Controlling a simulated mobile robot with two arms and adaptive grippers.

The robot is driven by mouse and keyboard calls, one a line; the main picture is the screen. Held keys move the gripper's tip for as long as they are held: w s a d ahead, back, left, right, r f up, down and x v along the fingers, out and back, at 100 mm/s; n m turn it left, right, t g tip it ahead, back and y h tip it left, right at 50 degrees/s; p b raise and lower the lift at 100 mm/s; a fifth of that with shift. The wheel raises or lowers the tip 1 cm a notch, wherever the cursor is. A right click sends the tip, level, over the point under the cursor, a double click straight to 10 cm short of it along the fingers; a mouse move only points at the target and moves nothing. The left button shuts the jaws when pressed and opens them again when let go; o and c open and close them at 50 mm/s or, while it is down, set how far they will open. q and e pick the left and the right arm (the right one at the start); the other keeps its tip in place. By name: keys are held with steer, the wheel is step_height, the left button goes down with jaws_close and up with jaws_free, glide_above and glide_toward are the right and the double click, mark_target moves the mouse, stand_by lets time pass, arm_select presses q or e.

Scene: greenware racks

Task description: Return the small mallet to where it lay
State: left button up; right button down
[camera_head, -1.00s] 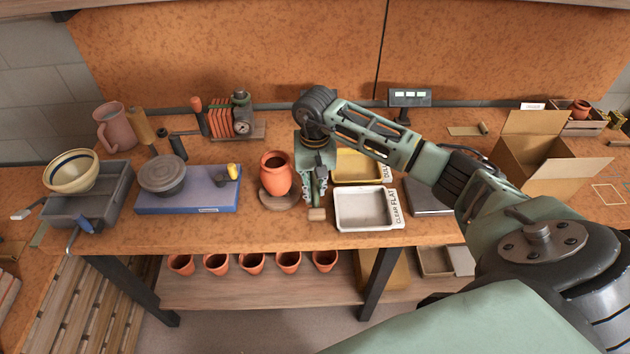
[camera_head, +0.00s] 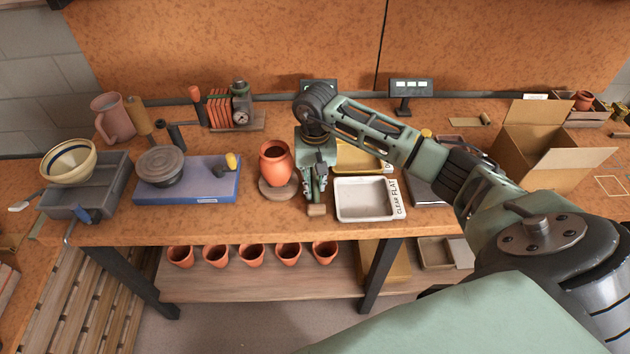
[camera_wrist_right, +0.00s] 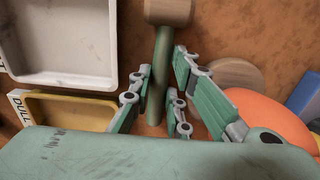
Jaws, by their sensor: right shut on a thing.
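The small mallet has a pale wooden block head (camera_head: 317,210) and a green handle. In the head view it lies between the terracotta pot (camera_head: 276,162) and the white tray (camera_head: 366,217), its head toward the front edge. My right gripper (camera_head: 316,188) points down and is shut on the handle; its fingers and palm hide much of it. In the right wrist view the handle (camera_wrist_right: 161,70) runs between the fingers (camera_wrist_right: 157,98), with the head (camera_wrist_right: 170,12) beyond them. I cannot tell whether the mallet touches the bench. My left gripper is not in view.
The pot stands on a round wooden disc (camera_head: 278,193) left of the gripper. The white tray labelled CLEAR FLAT and a yellow tray (camera_head: 357,151) are on the right. A blue board (camera_head: 188,196) lies farther left. Bare bench (camera_head: 235,226) shows along the front.

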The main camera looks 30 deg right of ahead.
steer(key=shift+f, duration=0.1)
steer(key=c, duration=1.6)
jaws_free()
steer(key=shift+c, duration=0.2)
steer(key=shift+o, duration=0.4)
steer(key=shift+r+b, duration=0.7)
steer(key=shift+r, duration=2.3)
